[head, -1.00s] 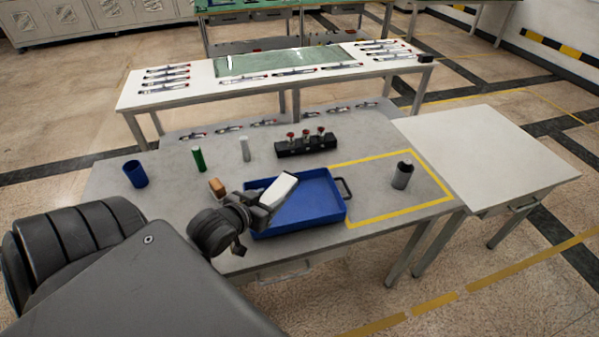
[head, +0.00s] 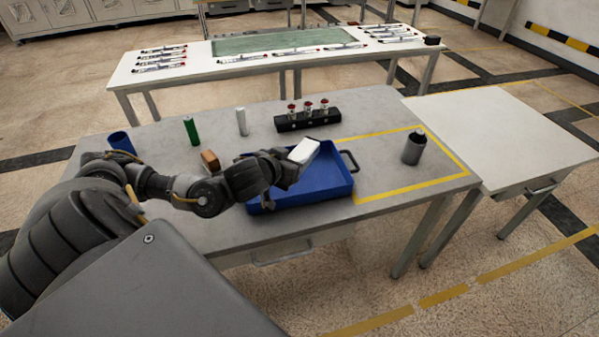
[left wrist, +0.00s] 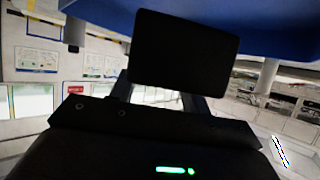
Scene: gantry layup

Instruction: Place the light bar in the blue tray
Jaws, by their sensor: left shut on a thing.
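My left gripper (head: 286,168) is shut on a white, block-shaped thing, which I take for the light bar (head: 304,151). It holds the bar tilted, in front of the back part of the blue tray (head: 325,188) as the head view sees it. The gap between bar and tray is hard to judge. In the left wrist view the held bar (left wrist: 183,50) shows as a dark rectangle between the fingers, with the blue tray (left wrist: 275,22) along the top. The tray's left part is hidden behind my gripper. My right gripper is not in view.
Behind the tray stand a black rack (head: 308,121), a white cylinder (head: 241,122) and a green cylinder (head: 191,130). A brown block (head: 210,161) and a blue cup (head: 121,142) are at left. A grey canister (head: 413,147) stands inside the yellow outline at right.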

